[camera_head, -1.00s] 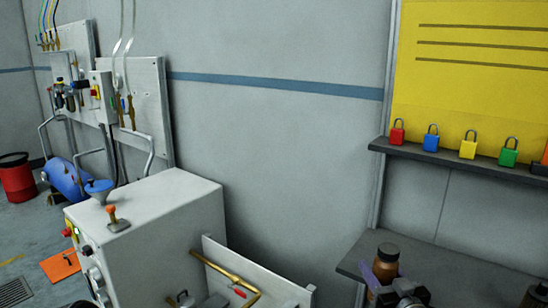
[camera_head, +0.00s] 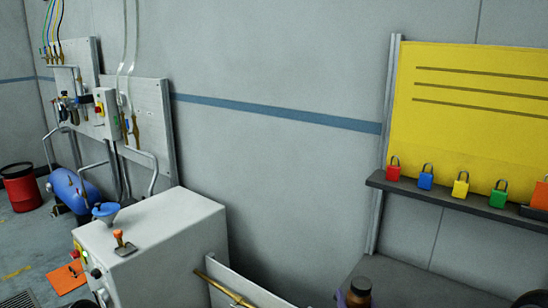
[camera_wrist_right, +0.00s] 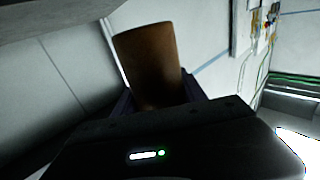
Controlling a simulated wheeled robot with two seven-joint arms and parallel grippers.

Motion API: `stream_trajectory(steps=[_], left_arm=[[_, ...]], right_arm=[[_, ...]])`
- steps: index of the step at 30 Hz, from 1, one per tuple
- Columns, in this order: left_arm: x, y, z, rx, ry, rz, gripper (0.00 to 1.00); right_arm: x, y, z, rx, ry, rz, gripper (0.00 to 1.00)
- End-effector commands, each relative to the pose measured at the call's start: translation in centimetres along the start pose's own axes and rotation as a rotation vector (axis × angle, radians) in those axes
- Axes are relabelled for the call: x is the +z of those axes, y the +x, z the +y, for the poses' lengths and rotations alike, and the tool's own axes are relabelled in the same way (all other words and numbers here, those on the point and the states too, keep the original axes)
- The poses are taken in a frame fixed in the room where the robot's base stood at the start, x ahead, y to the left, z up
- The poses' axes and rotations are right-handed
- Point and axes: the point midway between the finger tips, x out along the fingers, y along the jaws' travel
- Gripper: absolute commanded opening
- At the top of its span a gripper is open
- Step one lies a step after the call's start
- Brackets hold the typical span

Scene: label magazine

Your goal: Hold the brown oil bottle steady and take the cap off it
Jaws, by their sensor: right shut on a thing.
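The brown oil bottle (camera_head: 359,299) is at the bottom edge of the head view, its lower part cut off. Its dark cap (camera_head: 362,284) sits on top. In the right wrist view the brown bottle body (camera_wrist_right: 150,60) stands between the dark purple fingers of my right gripper (camera_wrist_right: 157,95), which is shut on it. The cap cannot be made out in that view. A bit of purple finger shows beside the bottle in the head view. My left gripper is not in view.
A grey shelf (camera_head: 420,290) lies around the bottle in the picture. A dark object (camera_head: 535,299) is cut off at the lower right.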

Motion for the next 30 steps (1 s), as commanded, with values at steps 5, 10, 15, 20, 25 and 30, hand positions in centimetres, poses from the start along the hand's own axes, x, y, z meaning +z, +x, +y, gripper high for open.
stream_trajectory(steps=[5,10,15,20,25,30], left_arm=[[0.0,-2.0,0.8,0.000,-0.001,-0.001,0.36],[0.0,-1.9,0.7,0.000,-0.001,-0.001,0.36],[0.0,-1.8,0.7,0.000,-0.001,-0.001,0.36],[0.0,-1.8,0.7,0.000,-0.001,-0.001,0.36],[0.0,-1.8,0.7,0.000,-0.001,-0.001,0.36],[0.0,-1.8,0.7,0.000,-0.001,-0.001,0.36]], right_arm=[[-0.5,-0.1,0.1,0.051,-0.012,-0.011,0.00],[-0.1,-0.1,0.3,0.061,-0.015,-0.012,0.00],[-0.2,-0.1,0.2,0.060,-0.015,-0.012,0.00],[-0.2,-0.1,0.2,0.059,-0.015,-0.012,0.00],[0.1,-0.4,-0.2,0.039,-0.015,-0.013,0.00],[0.9,-1.6,-2.0,-0.041,-0.014,-0.015,0.00]])
